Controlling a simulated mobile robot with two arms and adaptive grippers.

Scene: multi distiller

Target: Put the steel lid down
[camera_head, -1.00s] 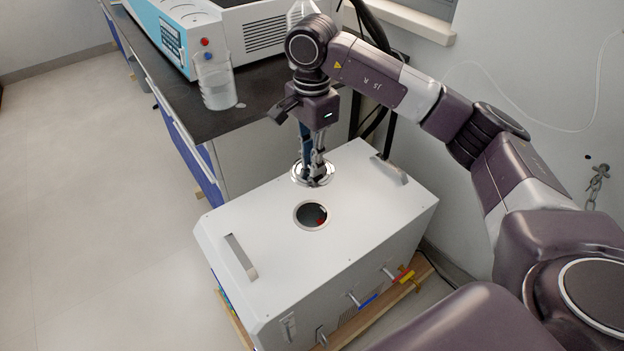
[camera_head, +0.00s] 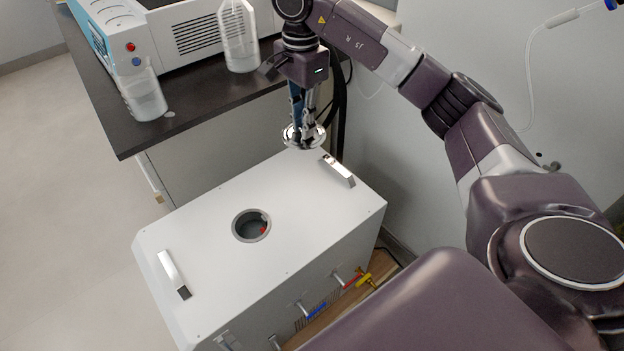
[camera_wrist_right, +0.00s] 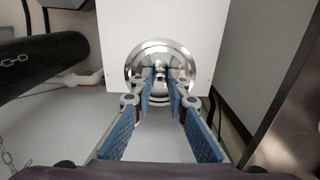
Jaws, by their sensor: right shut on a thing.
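My right gripper (camera_head: 304,125) is shut on the knob of the round, shiny steel lid (camera_head: 290,138). It holds the lid near the far edge of the white box's top, behind the box's round opening. In the right wrist view the lid (camera_wrist_right: 140,62) sits between the blue-padded fingers of the gripper (camera_wrist_right: 160,82). The white box (camera_head: 205,215) has an uncovered round opening (camera_head: 251,226) with something red inside. I cannot tell whether the lid touches the box. My left gripper is not in view.
Metal handles stand at the box's left (camera_head: 174,274) and right (camera_head: 338,171) ends. Taps with blue and red levers are on its front. A dark bench (camera_head: 110,110) behind carries a beaker (camera_head: 143,95), a bottle (camera_head: 238,40) and a white-and-blue machine (camera_head: 180,30).

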